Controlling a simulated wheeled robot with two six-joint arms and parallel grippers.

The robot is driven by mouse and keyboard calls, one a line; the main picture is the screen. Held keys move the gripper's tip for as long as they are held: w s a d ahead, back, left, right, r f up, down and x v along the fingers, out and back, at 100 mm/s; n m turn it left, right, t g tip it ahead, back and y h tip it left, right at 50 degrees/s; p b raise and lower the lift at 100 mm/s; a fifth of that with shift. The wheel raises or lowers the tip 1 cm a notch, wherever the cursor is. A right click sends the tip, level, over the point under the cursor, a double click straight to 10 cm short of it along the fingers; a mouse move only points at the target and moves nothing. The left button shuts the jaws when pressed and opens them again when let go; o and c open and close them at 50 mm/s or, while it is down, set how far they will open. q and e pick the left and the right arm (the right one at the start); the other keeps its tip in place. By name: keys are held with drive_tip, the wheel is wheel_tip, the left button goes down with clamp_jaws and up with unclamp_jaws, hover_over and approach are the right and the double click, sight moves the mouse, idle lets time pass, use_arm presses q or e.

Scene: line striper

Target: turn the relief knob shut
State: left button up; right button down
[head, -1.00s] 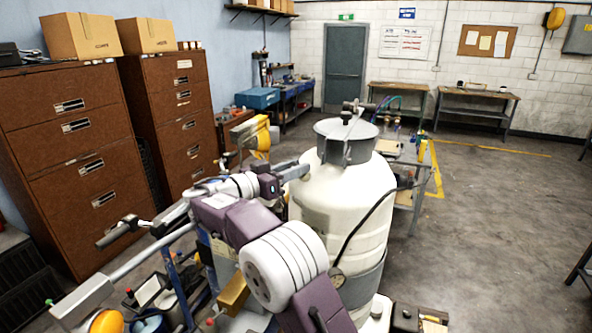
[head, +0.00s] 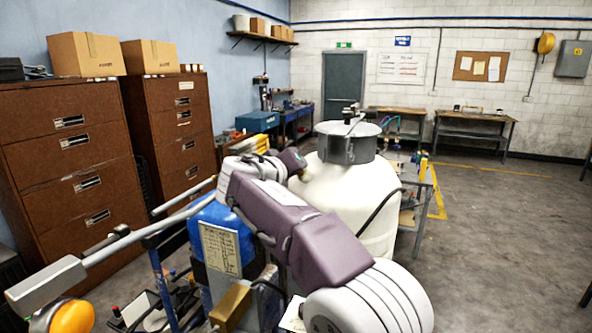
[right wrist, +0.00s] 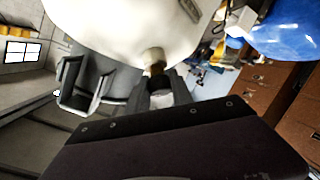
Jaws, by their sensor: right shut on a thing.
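The white tank (head: 355,190) with a grey collar stands in the middle of the head view. Its white shell (right wrist: 130,25) fills the top of the right wrist view. A small brass-coloured stem, the relief knob's fitting (right wrist: 154,58), sticks out of the shell, and its brass also shows in the head view (head: 304,175). My right gripper (head: 296,165) is at the tank's left shoulder. In the right wrist view my right gripper (right wrist: 158,82) is shut at the fitting's outer end; its fingers hide most of the knob. My left gripper is not in view.
The striper's grey handlebar (head: 130,240) runs along the lower left, beside a blue container (head: 215,235) with a label. A black hose (head: 378,208) hangs on the tank's right side. Brown drawer cabinets (head: 75,165) stand at left. The floor at right is clear.

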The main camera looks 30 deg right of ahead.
drive_tip(key=shift+r+n+y+p, duration=0.4)
drive_tip(key=shift+r+n, duration=0.1)
drive_tip(key=n+y+p, duration=0.2)
drive_tip(key=n+p, duration=0.1)
drive_tip(key=p, duration=0.2)
drive_tip(key=n+y+p, duration=0.2)
drive_tip(key=n+p, duration=0.1)
drive_tip(key=p, duration=0.2)
drive_tip(key=shift+w+a+r, duration=0.1)
drive_tip(key=shift+a, duration=0.05)
drive_tip(key=shift+f+n+g+y+p, duration=0.25)
drive_tip(key=shift+n+y+p, duration=0.25)
drive_tip(key=shift+p, duration=0.35)
drive_tip(key=shift+f, duration=0.15)
drive_tip(key=c, duration=1.1)
unclamp_jaws()
drive_tip(key=shift+c, duration=0.2)
drive_tip(key=shift+s+a, duration=0.15)
drive_tip(key=shift+s, duration=0.2)
